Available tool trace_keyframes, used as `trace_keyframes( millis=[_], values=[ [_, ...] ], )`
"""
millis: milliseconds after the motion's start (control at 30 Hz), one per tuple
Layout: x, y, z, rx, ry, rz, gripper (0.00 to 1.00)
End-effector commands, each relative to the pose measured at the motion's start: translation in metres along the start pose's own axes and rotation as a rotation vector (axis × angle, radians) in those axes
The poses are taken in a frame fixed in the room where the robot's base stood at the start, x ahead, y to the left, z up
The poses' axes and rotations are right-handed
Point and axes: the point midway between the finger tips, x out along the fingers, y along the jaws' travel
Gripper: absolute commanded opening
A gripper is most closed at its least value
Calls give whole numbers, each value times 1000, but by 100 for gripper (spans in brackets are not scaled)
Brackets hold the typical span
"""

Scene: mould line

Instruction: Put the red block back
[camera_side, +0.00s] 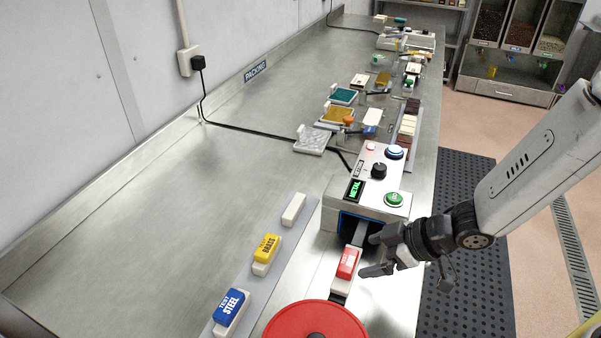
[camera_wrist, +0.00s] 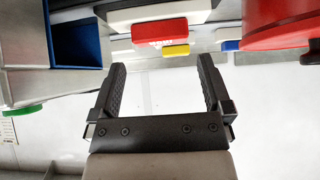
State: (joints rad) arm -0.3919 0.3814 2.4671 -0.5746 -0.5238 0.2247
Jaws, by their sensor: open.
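The red block (camera_side: 348,263) lies on a white piece on the dark belt strip, just outside the mouth of the metal detector (camera_side: 366,190). The red block also shows in the wrist view (camera_wrist: 160,32), beyond my fingertips. My gripper (camera_side: 369,255) is open, just right of the red block, with nothing between its fingers in the wrist view (camera_wrist: 163,75). On the grey rack (camera_side: 277,245) at left, a blue STEEL block (camera_side: 229,306) and a yellow BRASS block (camera_side: 267,247) rest on white pads. A third white pad (camera_side: 293,209) is bare.
A large red disc (camera_side: 315,322) stands close in front of the red block. The detector has a green button (camera_side: 394,199), a black knob and a lit METAL display (camera_side: 355,190). Moulds and trays fill the far bench. The bench left of the rack is clear.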

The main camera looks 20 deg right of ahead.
Motion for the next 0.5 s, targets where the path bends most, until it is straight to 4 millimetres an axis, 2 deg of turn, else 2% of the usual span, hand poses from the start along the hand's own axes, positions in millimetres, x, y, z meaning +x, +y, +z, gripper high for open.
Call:
trace_keyframes(
  millis=[267, 500],
  values=[
    [2, 0, -1, -1, 1, 0, 100],
    [17, -1, -1, -1, 0, -1, 100]
  ],
)
